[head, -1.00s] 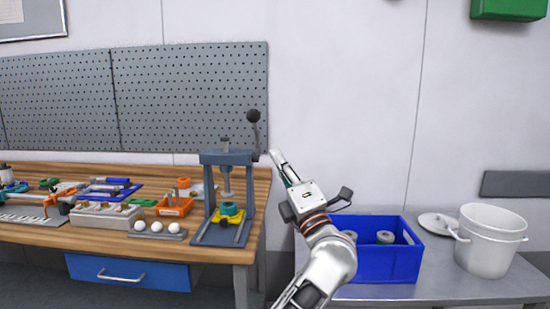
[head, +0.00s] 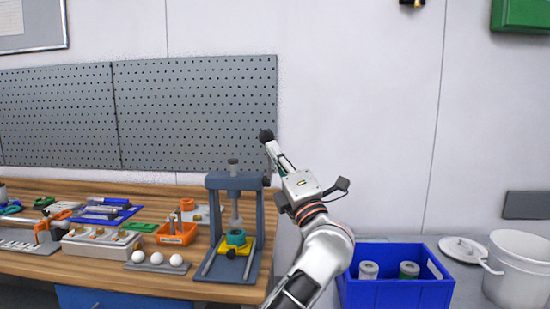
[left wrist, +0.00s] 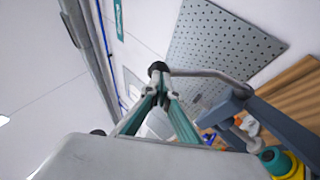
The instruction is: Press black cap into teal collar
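The teal collar (head: 235,238) sits on the yellow fixture (head: 240,250) at the base of the grey press (head: 216,182), below its ram. Both show at the lower right of the left wrist view, with the collar (left wrist: 275,160) partly cut off. I cannot make out the black cap. The press lever (left wrist: 212,74) ends in a black knob (head: 266,135). My left gripper (head: 271,148) is at the knob; in the left wrist view its teal fingers converge just below the knob (left wrist: 157,69). Whether they grip it is unclear. My right gripper is not in view.
The wooden bench (head: 150,188) left of the press holds an orange bin (head: 176,233), a rack of white balls (head: 157,266) and tools. A blue crate (head: 396,293) with cylinders and a white pot (head: 520,268) stand to the right. A pegboard (head: 195,115) is behind.

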